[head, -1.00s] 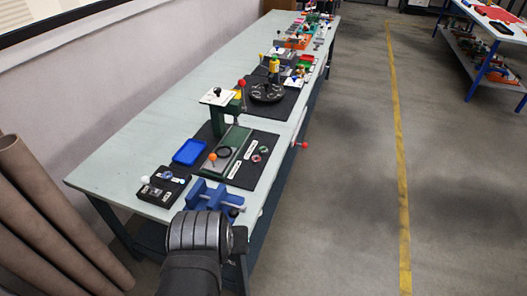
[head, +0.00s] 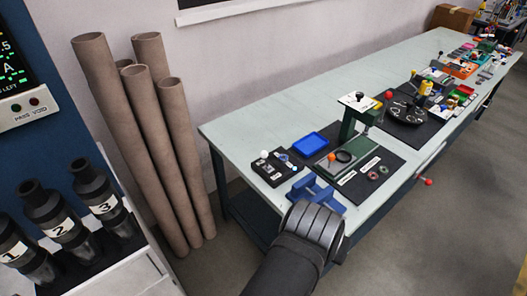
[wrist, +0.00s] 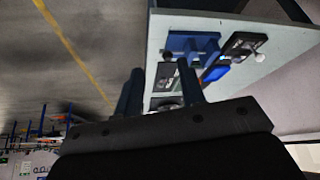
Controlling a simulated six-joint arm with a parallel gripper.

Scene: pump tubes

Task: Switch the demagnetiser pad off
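A black box (head: 271,167) with a white ball knob and a small blue part sits at the near left corner of the bench. It may be the demagnetiser pad; I can read no label and cannot make out its switch position. It also shows in the wrist view (wrist: 243,45), beyond the blue vise. My gripper (wrist: 160,68) has its two fingers apart with nothing between them, in the air off the bench's near end. In the head view my dark wrist hides the fingers.
A blue vise (head: 315,191) stands at the bench edge between my wrist and the box. A blue tray (head: 310,144) and a green press (head: 352,145) are behind. Brown tubes (head: 180,150) stand left of the bench, near a cabinet with black numbered holders (head: 60,222).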

